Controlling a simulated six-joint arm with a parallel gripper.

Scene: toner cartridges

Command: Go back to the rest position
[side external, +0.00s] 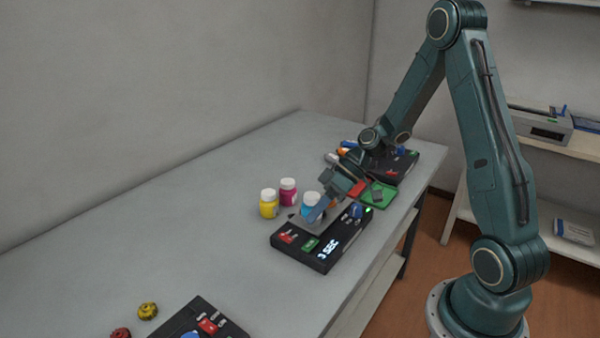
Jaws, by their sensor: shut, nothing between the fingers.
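My gripper (318,211) is low over the table, at the back edge of a black device (318,255) with red and green buttons and a lit display. Its fingers are shut and appear empty. A blue bottle with a white cap (308,199) is right by the fingers and partly hidden by them; I cannot tell whether they touch. A magenta bottle (288,192) and a yellow bottle (269,206), both white-capped, stand upright to the left of the gripper.
Another black device (398,166) and a green tray (382,196) lie at the table's far right. A third black device (190,315) is at the front, with yellow (148,311) and red (121,333) pieces beside it. The grey table's (150,235) left side is clear.

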